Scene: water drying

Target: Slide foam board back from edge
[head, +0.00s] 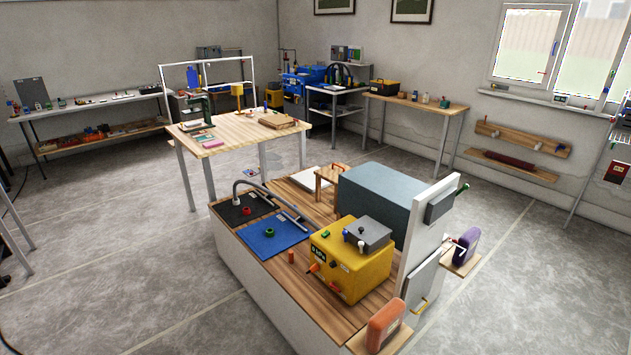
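A flat white board (308,179), which looks like the foam board, lies at the far edge of the wooden-topped counter (318,308). It sits left of a small wooden stool-like stand (328,181). I cannot tell how far it reaches over the edge. My gripper is not in view.
On the counter are a blue mat (262,243), a dark mat (240,212), a curved grey pipe (262,187), a yellow machine (350,270) and a large grey-blue box (375,198). A wooden table (225,137) stands behind. The grey floor (110,260) at left is open.

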